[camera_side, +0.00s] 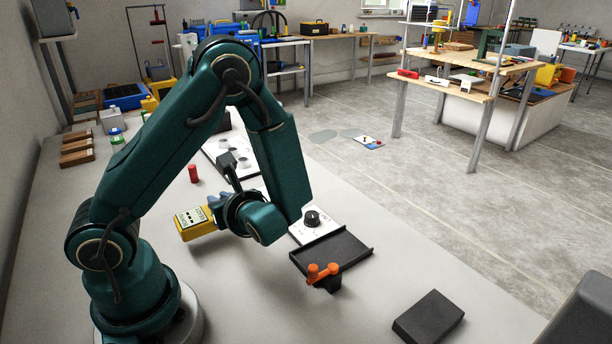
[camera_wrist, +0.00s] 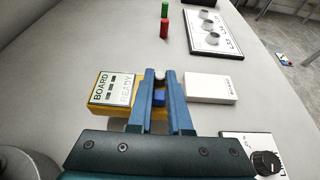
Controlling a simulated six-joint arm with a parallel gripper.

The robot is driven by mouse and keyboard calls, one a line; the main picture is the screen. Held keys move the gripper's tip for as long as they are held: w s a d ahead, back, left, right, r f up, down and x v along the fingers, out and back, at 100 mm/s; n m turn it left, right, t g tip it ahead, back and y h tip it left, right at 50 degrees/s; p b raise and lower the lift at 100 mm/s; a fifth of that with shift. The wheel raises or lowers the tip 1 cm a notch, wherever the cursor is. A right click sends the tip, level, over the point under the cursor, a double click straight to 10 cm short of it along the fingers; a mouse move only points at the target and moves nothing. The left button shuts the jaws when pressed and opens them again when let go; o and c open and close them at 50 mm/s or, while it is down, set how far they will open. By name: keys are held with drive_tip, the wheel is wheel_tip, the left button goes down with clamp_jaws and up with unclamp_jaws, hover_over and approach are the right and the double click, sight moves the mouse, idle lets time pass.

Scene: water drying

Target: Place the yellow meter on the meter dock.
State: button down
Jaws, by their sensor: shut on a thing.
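The yellow meter (camera_side: 196,230) has a pale face with dark marks. It also shows in the wrist view (camera_wrist: 134,110), where its face reads BOARD READY. My gripper (camera_side: 218,205) is at the meter's right end, shut on it. In the wrist view my blue fingers (camera_wrist: 161,82) cover part of the meter, and a blue piece shows between them. A dark tray with raised edges (camera_side: 340,247), which looks like the meter dock, lies to the right of my gripper, empty. I cannot tell whether the meter touches the table.
An orange-handled clamp (camera_side: 322,272) stands at the tray's front edge. A panel with a black knob (camera_side: 311,218) is behind the tray. A black block (camera_side: 428,317) lies at the front right. A white box (camera_wrist: 211,88) is right of my fingers. A red cylinder (camera_side: 193,174) stands behind the meter.

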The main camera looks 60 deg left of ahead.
drive_tip(key=shift+f, duration=2)
drive_tip(key=c, duration=0.8)
unclamp_jaws()
drive_tip(key=shift+f, duration=0.1)
drive_tip(key=shift+c, duration=0.2)
